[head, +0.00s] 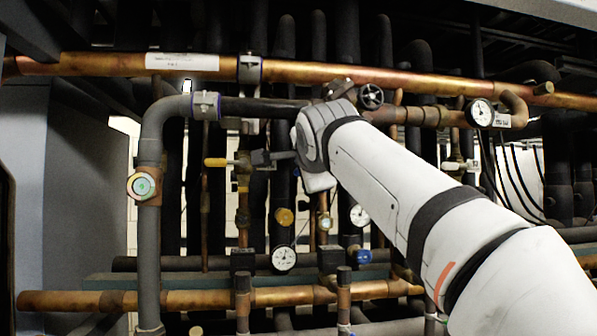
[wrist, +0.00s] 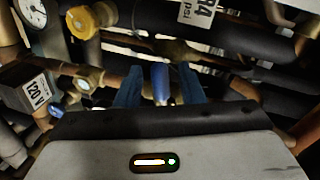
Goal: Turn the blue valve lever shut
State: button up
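The blue valve lever (wrist: 160,84) shows in the wrist view as a short blue handle at the picture's middle. My gripper (wrist: 159,72) has its two dark blue fingers apart, one on each side of the lever. A narrow gap shows between the lever and each finger, so the gripper is open around it and not clamped. The lever's far end and its valve body are hard to make out. In the head view my white arm reaches to the upper middle of the rack, and its wrist hides the fingers and this lever.
In the wrist view, a yellow cap (wrist: 92,20), a gauge (wrist: 33,12) and a 120 V box (wrist: 36,92) lie left. Copper pipe (head: 110,65) runs above; dense pipes leave little room.

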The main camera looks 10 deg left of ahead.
jog(key=b+v, duration=0.2)
jog(key=v, duration=0.5)
jog(key=shift+s, duration=0.35)
